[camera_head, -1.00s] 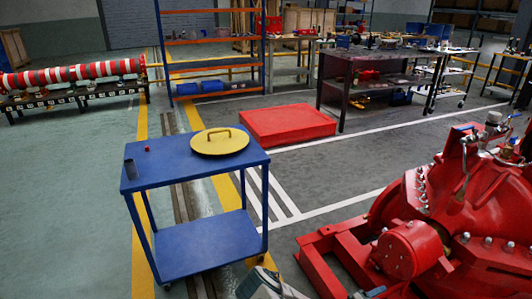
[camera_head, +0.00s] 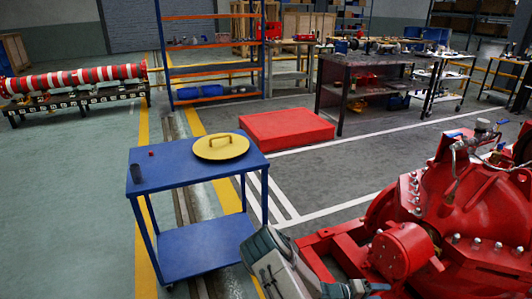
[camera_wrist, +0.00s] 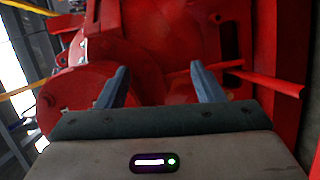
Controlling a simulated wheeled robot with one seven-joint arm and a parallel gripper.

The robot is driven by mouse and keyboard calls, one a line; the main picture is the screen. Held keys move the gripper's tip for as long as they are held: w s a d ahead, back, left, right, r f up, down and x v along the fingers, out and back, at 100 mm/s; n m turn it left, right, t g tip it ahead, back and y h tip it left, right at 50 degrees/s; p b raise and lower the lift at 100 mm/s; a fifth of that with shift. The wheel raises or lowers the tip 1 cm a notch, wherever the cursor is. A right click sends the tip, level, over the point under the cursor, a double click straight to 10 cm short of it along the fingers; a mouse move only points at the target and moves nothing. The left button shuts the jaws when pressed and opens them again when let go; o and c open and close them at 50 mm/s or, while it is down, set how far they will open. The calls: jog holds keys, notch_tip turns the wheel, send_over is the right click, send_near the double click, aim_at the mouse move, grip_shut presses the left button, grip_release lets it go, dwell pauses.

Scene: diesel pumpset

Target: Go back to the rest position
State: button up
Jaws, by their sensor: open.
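My gripper (camera_wrist: 160,72) shows in the wrist view with its two blue-grey fingers spread wide apart and nothing between them. Red metal of the pumpset fills the view beyond the fingers. In the head view my grey arm comes up at the bottom centre, just left of the red pumpset (camera_head: 440,215). The gripper end lies low by the pumpset's near left side, partly cut off by the bottom edge. I cannot tell the exact gap between the fingers and the red metal.
A blue trolley (camera_head: 180,176) stands left of my arm. It carries a yellow round lid (camera_head: 222,150), a dark cylinder (camera_head: 136,172) and a small red piece (camera_head: 151,154). A red block (camera_head: 287,129) lies behind. Open floor is at the left.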

jog(key=s+a+r+y+p, duration=0.5)
jog(key=s+a+r, duration=0.2)
jog(key=r, duration=1)
jog(key=s+a+r+t+y+p, duration=0.1)
jog(key=s+a+r+y+p, duration=0.4)
jog(key=r, duration=1.2)
jog(key=s+a+r+y+p, duration=0.5)
jog(key=s+a+r, duration=0.3)
jog(key=r, duration=1)
jog(key=shift+s+a+t+y+p, duration=0.3)
jog(key=shift+s+a+y+p, duration=0.1)
jog(key=shift+a+y, duration=0.4)
jog(key=shift+a, duration=0.1)
